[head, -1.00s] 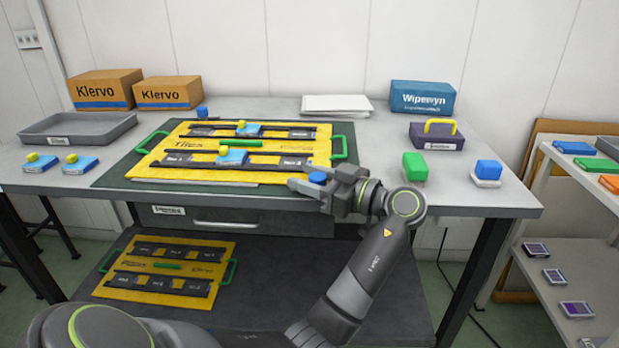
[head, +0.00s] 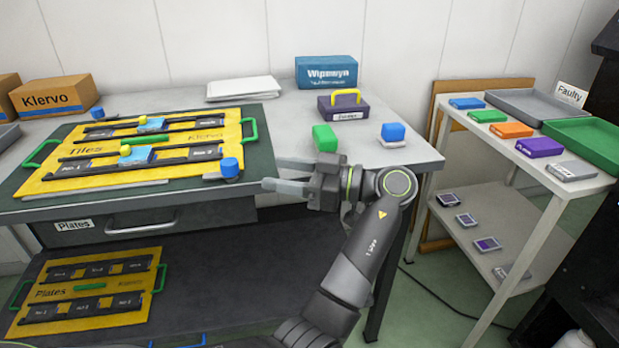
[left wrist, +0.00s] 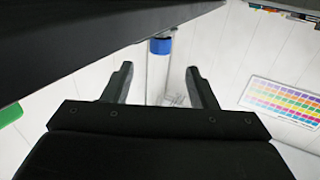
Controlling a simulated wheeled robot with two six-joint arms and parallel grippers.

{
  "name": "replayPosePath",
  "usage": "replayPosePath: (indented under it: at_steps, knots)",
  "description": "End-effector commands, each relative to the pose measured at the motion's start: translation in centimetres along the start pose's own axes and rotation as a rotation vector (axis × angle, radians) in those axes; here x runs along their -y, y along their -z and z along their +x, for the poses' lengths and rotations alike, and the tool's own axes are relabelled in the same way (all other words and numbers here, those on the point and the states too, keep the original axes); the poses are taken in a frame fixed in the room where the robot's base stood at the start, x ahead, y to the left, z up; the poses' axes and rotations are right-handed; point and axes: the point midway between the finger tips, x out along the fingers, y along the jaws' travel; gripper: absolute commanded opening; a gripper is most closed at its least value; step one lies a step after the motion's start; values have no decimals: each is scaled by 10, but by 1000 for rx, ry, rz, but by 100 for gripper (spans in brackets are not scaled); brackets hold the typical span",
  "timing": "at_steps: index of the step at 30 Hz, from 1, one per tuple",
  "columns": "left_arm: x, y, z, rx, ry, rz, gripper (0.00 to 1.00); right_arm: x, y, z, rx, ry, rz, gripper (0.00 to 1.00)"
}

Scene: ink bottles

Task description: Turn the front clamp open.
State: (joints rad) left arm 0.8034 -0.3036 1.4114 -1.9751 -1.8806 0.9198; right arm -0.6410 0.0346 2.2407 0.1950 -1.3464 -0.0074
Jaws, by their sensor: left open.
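The front clamp (head: 229,168) is a blue knob on a short pale base at the front right corner of the yellow Tiles frame (head: 36,186). Its blue knob also shows in the left wrist view (left wrist: 160,46), ahead of and between my fingers. My left gripper (head: 268,186) is open and empty, just right of and in front of the knob, apart from it. In the left wrist view, the gripper (left wrist: 162,88) has its two fingers spread wide. I cannot tell how far the clamp is turned. My right gripper is not in view.
Another blue knob (head: 97,113) stands at the frame's back. A green block (head: 325,138), a blue-topped block (head: 393,132) and a purple holder (head: 340,106) stand on the bench to the right. A white shelf (head: 500,135) with trays stands further right.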

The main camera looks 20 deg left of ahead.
Motion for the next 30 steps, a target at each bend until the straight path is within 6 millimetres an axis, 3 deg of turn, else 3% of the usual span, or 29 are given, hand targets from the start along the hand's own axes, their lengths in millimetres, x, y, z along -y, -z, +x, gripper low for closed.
replayPosePath:
  at_steps: [3, 9, 30]
  knots:
    - [0, 0, -25, 0, -3, 1, 52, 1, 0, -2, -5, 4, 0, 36]
    - [0, 0, -44, 0, 0, 1, 52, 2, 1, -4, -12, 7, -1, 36]
    - [0, 0, -48, 0, 1, 0, 52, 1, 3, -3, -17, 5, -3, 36]
